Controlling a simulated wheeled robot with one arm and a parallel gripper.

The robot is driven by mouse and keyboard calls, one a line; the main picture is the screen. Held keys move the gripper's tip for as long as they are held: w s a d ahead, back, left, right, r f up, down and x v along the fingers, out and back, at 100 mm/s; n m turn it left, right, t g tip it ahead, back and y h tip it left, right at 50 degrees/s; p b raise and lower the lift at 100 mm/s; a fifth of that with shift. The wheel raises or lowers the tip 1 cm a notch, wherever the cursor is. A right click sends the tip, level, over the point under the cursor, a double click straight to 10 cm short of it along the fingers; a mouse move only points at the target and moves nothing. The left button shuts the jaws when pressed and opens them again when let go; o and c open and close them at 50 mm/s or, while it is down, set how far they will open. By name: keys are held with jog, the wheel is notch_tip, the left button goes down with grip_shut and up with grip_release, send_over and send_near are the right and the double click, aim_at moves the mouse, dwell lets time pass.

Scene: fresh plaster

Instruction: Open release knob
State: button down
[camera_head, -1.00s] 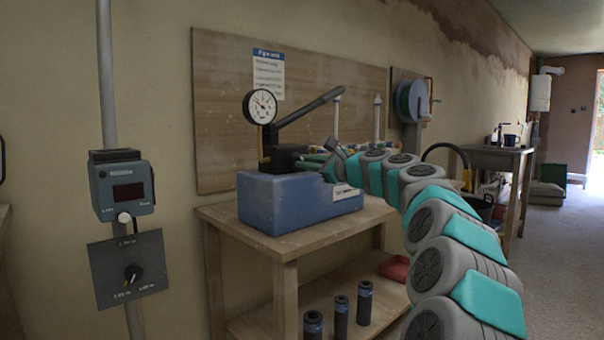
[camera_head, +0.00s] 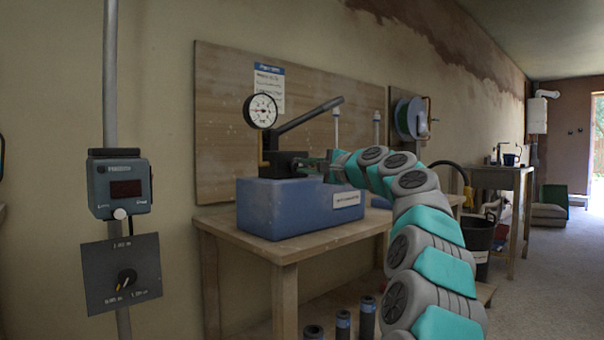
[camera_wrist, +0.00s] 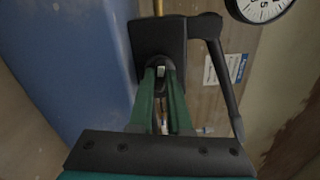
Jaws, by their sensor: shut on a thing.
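The black pump block (camera_head: 285,163) stands on a blue tank (camera_head: 270,212), with a black lever (camera_head: 310,114) rising to the right and a round white gauge (camera_head: 261,111) above. My gripper (camera_head: 306,164) comes in from the right at the block's side. In the wrist view my gripper (camera_wrist: 160,76) has its two green fingers on either side of a small knob (camera_wrist: 160,68) on the block (camera_wrist: 158,42), and it is shut on this release knob. The fingers hide the knob's sides. In the head view the knob is too small to make out.
The lever (camera_wrist: 224,80) runs close along the right of my fingers in the wrist view. The tank stands on a wooden bench (camera_head: 290,250) against a board (camera_head: 225,130). A meter box (camera_head: 120,187) and a dial plate (camera_head: 121,275) hang on a pole at left.

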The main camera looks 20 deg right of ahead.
jog(key=shift+n+b, duration=0.75)
jog(key=shift+n, duration=0.45)
jog(key=c, duration=0.8)
grip_release()
jog(key=b+v, duration=0.2)
jog(key=v, duration=1)
